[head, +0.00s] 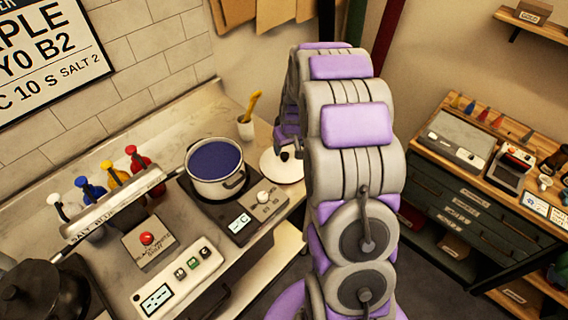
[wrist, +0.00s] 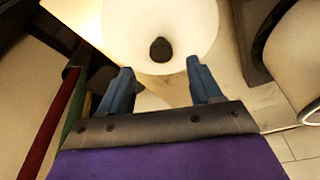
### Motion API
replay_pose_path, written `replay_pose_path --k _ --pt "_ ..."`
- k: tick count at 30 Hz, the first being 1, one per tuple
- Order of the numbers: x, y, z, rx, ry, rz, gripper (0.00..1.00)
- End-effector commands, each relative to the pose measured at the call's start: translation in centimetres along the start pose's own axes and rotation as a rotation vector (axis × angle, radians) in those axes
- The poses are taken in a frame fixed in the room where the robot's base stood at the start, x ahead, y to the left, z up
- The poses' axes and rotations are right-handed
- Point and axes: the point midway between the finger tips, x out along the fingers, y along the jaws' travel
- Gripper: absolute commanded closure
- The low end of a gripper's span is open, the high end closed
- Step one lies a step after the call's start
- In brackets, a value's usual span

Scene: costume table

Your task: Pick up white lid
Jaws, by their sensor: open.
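The white lid (head: 275,167) lies on the counter to the right of the pot, partly hidden behind my arm in the head view. In the wrist view the lid (wrist: 125,28) fills the top middle, with its dark round knob (wrist: 160,50) facing me. My gripper (wrist: 160,65) is open and empty. Its two blue-grey fingers point toward the lid, one to each side of the knob's line. In the head view my gripper shows only in part, just above the lid. Whether a finger touches the lid I cannot tell.
A pot of dark blue liquid (head: 215,163) sits on a hot plate (head: 240,222) left of the lid. A small cup with a yellow utensil (head: 246,127) stands behind. A workbench (head: 450,185) is at the right. The counter's front edge is close to the lid.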

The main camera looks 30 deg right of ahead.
Motion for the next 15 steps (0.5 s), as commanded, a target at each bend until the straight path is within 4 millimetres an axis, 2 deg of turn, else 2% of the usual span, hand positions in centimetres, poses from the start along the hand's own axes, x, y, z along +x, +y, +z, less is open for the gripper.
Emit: replay_pose_path --k 7,15 --pt "1.7 -0.2 0.2 -0.001 0.0 0.001 0.36" --pt "5.4 -0.4 0.4 0.0 -0.002 0.001 0.36"
